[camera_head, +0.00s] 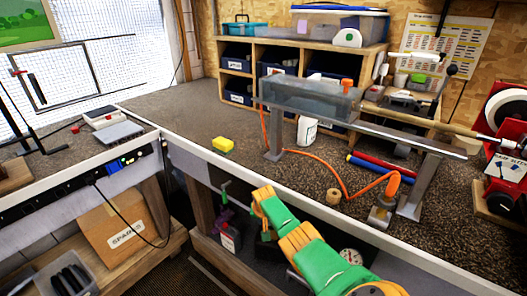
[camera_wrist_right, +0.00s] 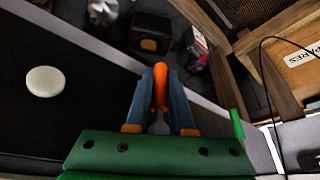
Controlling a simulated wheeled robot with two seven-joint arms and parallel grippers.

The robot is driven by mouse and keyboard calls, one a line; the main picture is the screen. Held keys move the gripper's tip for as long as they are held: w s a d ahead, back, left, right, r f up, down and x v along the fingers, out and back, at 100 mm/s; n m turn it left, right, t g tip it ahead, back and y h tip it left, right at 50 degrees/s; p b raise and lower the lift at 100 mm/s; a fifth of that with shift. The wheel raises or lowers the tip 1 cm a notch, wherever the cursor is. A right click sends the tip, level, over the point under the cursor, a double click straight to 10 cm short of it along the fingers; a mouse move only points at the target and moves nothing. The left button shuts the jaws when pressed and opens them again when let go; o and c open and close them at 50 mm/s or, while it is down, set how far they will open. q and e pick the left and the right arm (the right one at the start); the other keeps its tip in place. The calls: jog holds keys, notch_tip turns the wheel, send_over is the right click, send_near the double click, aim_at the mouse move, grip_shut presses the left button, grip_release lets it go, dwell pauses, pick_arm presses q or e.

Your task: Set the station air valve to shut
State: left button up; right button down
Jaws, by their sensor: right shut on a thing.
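My right gripper (camera_wrist_right: 160,72) is shut on an orange lever (camera_wrist_right: 160,88) in the right wrist view. The lever lies between the two blue-grey fingers. I take it for the air valve's handle; the valve body is mostly hidden. In the head view my green and tan right arm reaches in from the lower right to the front of the bench. The gripper's hold on the lever is not clear there. A green handle (camera_head: 225,190) sticks out to the left of it and also shows in the wrist view (camera_wrist_right: 237,124). My left gripper is not in view.
The bench front edge (camera_head: 190,150) runs close by my arm. A dial gauge (camera_head: 350,257) and a red-labelled container (camera_head: 229,238) are below the bench top. A spares box (camera_head: 125,232) stands at left.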

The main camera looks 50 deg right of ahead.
jog(key=shift+s+a+f, duration=0.15)
jog(key=shift+s+f, duration=0.05)
jog(key=shift+s, duration=0.05)
jog(key=c, duration=0.8)
grip_release()
jog(key=shift+w, duration=0.1)
jog(key=shift+r, duration=0.3)
jog(key=p+v, duration=0.6)
jog(key=shift+a+r, duration=0.1)
jog(key=shift+r, duration=0.2)
